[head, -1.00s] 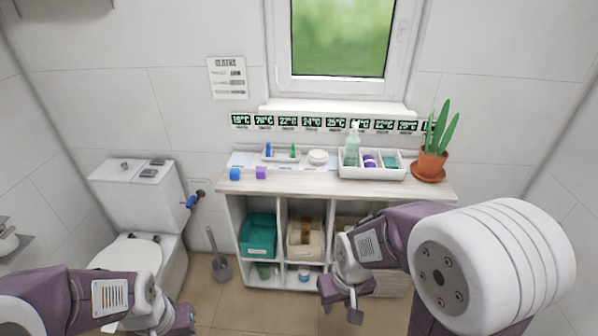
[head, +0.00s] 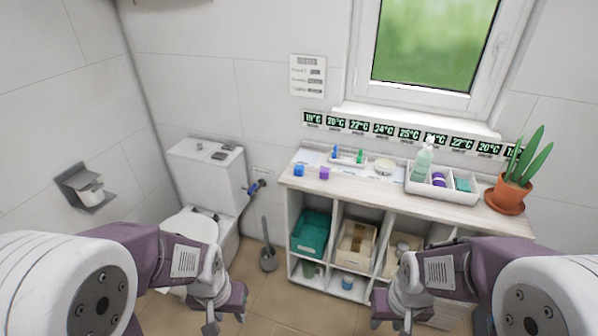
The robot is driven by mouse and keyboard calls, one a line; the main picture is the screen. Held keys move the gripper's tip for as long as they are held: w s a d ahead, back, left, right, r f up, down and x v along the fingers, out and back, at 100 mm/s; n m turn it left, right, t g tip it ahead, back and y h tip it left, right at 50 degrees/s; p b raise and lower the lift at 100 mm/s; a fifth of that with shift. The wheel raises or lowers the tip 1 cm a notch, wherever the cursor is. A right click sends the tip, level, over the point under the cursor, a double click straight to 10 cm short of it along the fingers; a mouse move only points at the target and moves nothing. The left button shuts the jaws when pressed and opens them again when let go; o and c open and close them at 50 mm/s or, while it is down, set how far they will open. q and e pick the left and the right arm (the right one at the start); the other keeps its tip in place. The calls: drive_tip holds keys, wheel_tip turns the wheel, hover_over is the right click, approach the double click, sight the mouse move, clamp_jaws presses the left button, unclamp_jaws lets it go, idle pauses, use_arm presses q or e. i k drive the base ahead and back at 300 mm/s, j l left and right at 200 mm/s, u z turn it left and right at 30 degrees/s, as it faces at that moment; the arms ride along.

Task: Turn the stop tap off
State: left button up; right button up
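The stop tap (head: 256,187) is on the wall between the toilet cistern and the wooden-topped cart. It has a small blue handle that looks slanted, on a short pipe fitting. My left gripper (head: 227,312) is at the bottom of the head view, in front of the toilet, well below and nearer than the tap. It looks open and empty, pointing down. My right gripper (head: 392,314) is in front of the cart's lower shelves, far to the right of the tap. It also looks open and empty. Nothing covers the tap.
The toilet (head: 208,180) stands left of the tap. A toilet brush (head: 267,258) stands on the floor below it. The cart (head: 345,193) holds blue and purple cubes, trays, a pump bottle (head: 423,160) and a potted plant (head: 509,194). A paper holder (head: 88,190) is on the left wall.

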sight(255, 186)
drive_tip(key=i+j+u, duration=0.65)
drive_tip(key=i+u, duration=0.15)
drive_tip(key=i, duration=0.4)
drive_tip(key=i+u, duration=0.3)
drive_tip(key=i, duration=0.5)
